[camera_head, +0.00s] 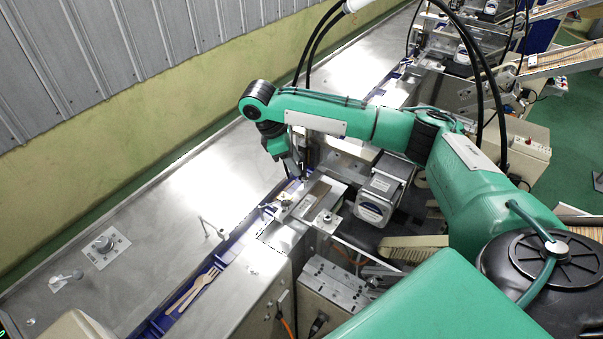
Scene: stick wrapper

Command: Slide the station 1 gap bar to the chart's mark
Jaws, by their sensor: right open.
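My right arm reaches in from the right, and its gripper (295,170) points down over the blue conveyor channel. It is open, with its fingertips small and partly hidden by the wrist and machine parts. Just below it in the picture is a metal station block (313,200) with a brown strip and small knobs. I cannot tell which part is the gap bar, nor whether the fingers touch anything. No chart or mark is readable. My left gripper is not in view.
A wooden fork and another stick (195,290) lie in the blue channel (240,243) at lower left. A round-faced motor (375,203) stands right of the block. A steel table (150,235) with a knob plate (104,246) and a lever (65,280) is mostly clear.

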